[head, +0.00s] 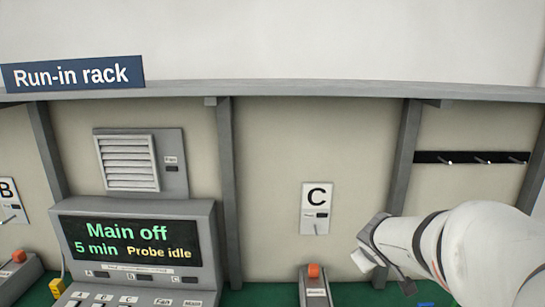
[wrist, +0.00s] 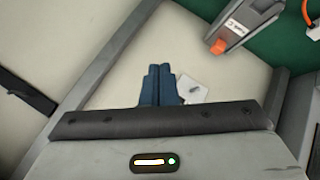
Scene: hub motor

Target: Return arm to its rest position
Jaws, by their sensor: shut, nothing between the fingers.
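My arm reaches in from the right edge of the head view, in front of the rack's back panel and right of the C plate (head: 316,197). In the wrist view my gripper (wrist: 160,68) is shut, its two dark blue fingers side by side with nothing between them. The fingers point toward the beige panel (wrist: 110,60). A small white plate (wrist: 195,90) shows just beside the fingertips. In the head view my fingers cannot be made out clearly.
A console (head: 140,245) reads "Main off, 5 min, Probe idle". A grey device with an orange top (head: 314,272) stands on the green surface below C; a similar one (wrist: 218,46) shows in the wrist view. A dark rail with hooks (head: 470,158) is at right.

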